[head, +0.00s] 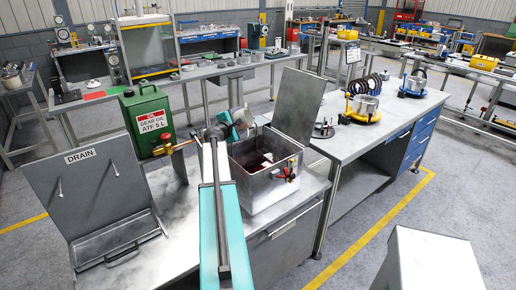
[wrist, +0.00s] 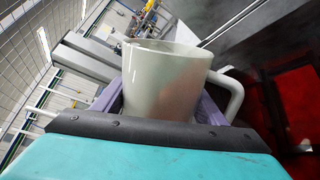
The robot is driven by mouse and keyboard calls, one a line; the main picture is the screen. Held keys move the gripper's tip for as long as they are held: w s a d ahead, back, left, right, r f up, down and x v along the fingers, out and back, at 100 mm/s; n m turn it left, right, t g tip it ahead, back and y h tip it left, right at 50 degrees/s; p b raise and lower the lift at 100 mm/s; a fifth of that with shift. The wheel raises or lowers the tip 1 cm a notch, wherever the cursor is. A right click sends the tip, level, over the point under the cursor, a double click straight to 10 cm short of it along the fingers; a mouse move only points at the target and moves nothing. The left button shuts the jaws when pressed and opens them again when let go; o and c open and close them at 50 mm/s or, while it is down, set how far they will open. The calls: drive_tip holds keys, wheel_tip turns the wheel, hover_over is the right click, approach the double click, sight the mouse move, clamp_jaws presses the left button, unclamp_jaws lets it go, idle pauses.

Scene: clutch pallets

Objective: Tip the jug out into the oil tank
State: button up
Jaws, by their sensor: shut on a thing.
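The oil tank (head: 262,192) is a grey metal box on the bench in the head view, its lid (head: 298,105) raised. Its inside is dark and reddish, and a brass tap with a red handle is on its right side. My gripper (head: 238,122) is above the tank's back left part. In the wrist view it is shut on the pale grey jug (wrist: 165,80), with purplish jaws at both sides. The jug's handle (wrist: 233,95) points right, towards the dark red tank interior. The jug looks strongly tilted. Its contents and any stream are hidden.
A green gear oil can (head: 146,122) stands left of the tank. A drain tray (head: 118,236) with a raised DRAIN-marked lid is at the bench's left. Another bench (head: 352,140) with rings and pots is to the right.

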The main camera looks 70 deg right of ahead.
sight(244, 127)
drive_tip(key=shift+s+f+m+b, duration=0.1)
drive_tip(key=shift+f+m+b, duration=0.2)
drive_tip(key=shift+f+b, duration=0.15)
drive_tip(key=shift+f, duration=0.25)
drive_tip(key=shift+s+m, duration=0.1)
drive_tip(key=shift+m, duration=0.2)
drive_tip(key=shift+s+f+m+t, duration=0.2)
drive_tip(key=shift+m+t, duration=0.2)
drive_tip(key=shift+m, duration=0.1)
idle(1.0)
drive_tip(key=shift+f+b, duration=0.1)
drive_tip(key=shift+b, duration=0.2)
drive_tip(key=shift+s+f+m+t+b, duration=0.1)
drive_tip(key=shift+f+m+t+b, duration=0.2)
drive_tip(key=shift+m+b, duration=0.5)
idle(0.6)
drive_tip(key=shift+s+f+m+t+b, duration=0.35)
drive_tip(key=shift+m+b, duration=0.45)
drive_tip(key=shift+b, duration=0.3)
idle(0.5)
